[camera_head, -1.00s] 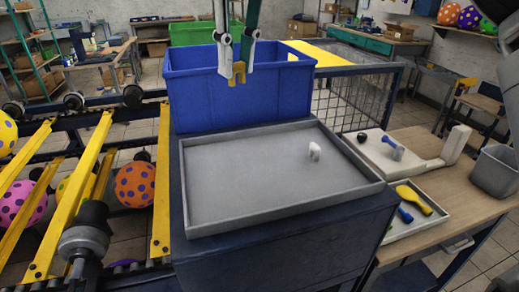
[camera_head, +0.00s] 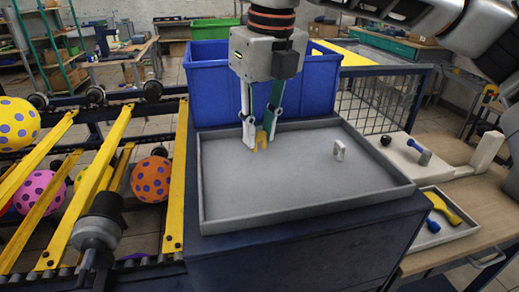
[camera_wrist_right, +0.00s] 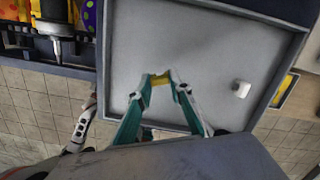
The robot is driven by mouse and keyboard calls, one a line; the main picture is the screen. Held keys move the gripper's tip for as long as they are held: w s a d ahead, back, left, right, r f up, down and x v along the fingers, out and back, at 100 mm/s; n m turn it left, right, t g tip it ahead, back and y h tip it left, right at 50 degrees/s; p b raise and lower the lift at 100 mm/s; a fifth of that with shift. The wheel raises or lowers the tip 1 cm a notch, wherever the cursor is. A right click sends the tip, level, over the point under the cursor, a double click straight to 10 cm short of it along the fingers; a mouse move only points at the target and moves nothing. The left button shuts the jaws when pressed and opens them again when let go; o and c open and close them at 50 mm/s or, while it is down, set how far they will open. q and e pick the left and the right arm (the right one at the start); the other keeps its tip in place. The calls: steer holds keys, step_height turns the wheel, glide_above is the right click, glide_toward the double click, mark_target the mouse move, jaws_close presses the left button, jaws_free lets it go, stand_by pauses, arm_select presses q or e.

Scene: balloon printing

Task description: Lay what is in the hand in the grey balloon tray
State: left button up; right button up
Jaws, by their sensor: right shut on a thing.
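The grey tray (camera_head: 240,205) is a shallow rimmed tray on a dark blue stand, and it fills much of the right wrist view (camera_wrist_right: 215,50). My right gripper (camera_head: 261,142) comes down from above over the tray's back left part. Its fingertips are shut on a small yellow piece (camera_head: 262,140), which also shows between the tips in the right wrist view (camera_wrist_right: 160,80). I cannot tell whether the piece touches the tray floor. A small white item (camera_head: 339,150) stands in the tray to the right, apart from the gripper.
A blue bin (camera_head: 315,90) stands behind the tray. Yellow rails (camera_head: 85,190) with spotted balloons lie to the left. A side table (camera_head: 470,190) with a small tray of yellow and blue items (camera_head: 440,215) is at right. Most of the grey tray is clear.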

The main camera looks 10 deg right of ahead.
mark_target(261, 140)
steer(key=shift+f, duration=2.15)
steer(key=shift+f, duration=0.15)
steer(key=o, duration=1)
steer(key=r, duration=0.4)
steer(key=s+r, duration=0.1)
steer(key=r, duration=0.7)
steer(key=shift+s+d+r+p, duration=0.15)
steer(key=shift+s+d+p, duration=0.15)
steer(key=shift+s+p, duration=0.05)
steer(key=shift+s, duration=0.1)
